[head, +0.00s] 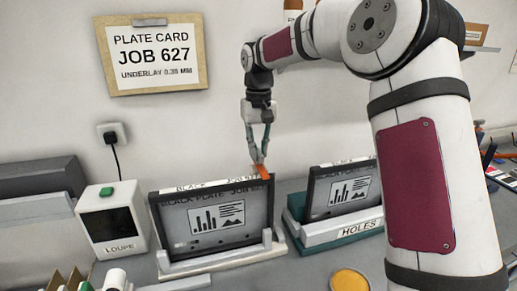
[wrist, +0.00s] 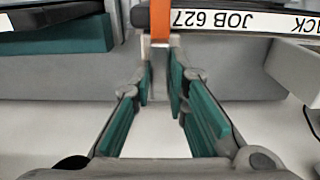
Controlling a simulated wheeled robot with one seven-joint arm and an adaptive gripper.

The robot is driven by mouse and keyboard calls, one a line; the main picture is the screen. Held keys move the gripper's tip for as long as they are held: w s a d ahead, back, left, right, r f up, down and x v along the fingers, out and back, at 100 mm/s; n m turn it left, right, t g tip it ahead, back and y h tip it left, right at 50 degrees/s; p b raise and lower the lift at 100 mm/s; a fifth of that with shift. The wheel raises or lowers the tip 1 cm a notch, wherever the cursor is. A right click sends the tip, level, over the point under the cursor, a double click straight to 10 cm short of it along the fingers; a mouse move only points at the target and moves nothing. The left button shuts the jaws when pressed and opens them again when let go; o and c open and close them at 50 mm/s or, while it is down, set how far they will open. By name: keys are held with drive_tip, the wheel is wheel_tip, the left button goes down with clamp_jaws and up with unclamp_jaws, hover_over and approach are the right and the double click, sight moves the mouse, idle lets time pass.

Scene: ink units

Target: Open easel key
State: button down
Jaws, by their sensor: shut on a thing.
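The orange easel key (head: 261,171) is at the top right corner of the left plate (head: 215,222), which stands in a pale easel (head: 222,261). The key also shows in the wrist view (wrist: 160,22), at the end of the plate's white "JOB 627" strip (wrist: 235,20). My gripper (head: 258,160) reaches down from above and is shut on the key. In the wrist view its fingertips (wrist: 160,45) meet the key's near end, and they hide part of it.
A second plate (head: 341,190) stands at right in a teal-based holder marked HOLES (head: 340,231). A loupe box (head: 112,222) stands at left. A yellow disc (head: 350,281) lies in front. A job card (head: 152,55) hangs on the wall.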

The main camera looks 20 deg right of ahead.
drive_tip(key=m+b, duration=0.1)
drive_tip(key=m, duration=0.3)
drive_tip(key=shift+w+b, duration=0.1)
drive_tip(key=shift+b, duration=0.25)
drive_tip(key=m+b, duration=0.1)
drive_tip(key=m, duration=0.9)
drive_tip(key=shift+b, duration=0.4)
drive_tip(key=shift+m, duration=1.9)
drive_tip(key=c, duration=1.6)
unclamp_jaws()
drive_tip(key=shift+o, duration=0.2)
